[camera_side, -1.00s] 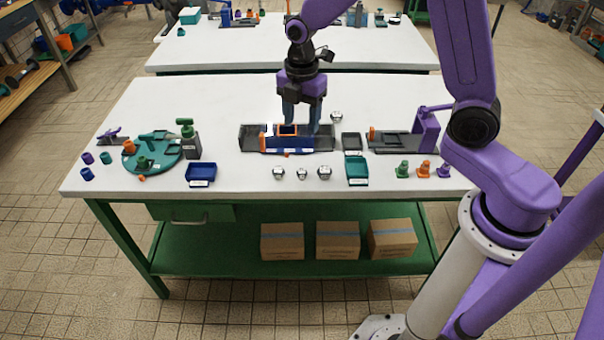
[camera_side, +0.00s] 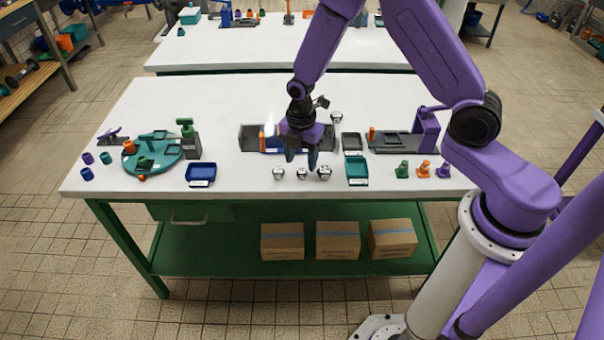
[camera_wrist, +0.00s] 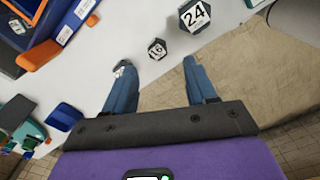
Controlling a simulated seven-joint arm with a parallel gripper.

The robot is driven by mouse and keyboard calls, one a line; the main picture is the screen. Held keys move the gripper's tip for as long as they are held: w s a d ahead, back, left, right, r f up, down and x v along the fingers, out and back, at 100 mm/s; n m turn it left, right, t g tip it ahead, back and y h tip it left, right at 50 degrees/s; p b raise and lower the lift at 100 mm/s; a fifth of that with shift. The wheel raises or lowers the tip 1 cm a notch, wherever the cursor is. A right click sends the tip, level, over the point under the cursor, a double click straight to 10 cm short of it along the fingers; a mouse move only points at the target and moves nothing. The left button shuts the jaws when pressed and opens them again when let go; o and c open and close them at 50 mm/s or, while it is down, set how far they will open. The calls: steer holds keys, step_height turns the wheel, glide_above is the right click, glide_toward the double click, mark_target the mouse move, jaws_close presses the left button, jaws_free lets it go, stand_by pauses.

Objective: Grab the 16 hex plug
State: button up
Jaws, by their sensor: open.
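The 16 hex plug (camera_wrist: 157,49) is a dark and silver hex piece with a white "16" face. In the wrist view it lies between and just beyond my two blue fingertips. In the side view it appears to be the middle plug (camera_side: 302,174) of a front row of three. My gripper (camera_side: 301,160) is open and empty, pointing down, close to that row; it also shows in the wrist view (camera_wrist: 158,66). The larger 24 plug (camera_wrist: 195,14) lies farther up. A smaller plug (camera_wrist: 119,70) is partly hidden by my left finger.
A dark fixture with a blue and orange part (camera_wrist: 45,48) is behind the row. A blue tray (camera_side: 201,174) is left and a teal tray (camera_side: 357,170) right. Another plug (camera_side: 336,117) sits farther back. The table's front edge is close to the row.

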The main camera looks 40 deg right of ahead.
mark_target(301, 172)
steer(key=shift+w+d+f, duration=0.1)
steer(key=shift+d+f, duration=0.05)
steer(key=shift+f, duration=2.45)
jaws_close()
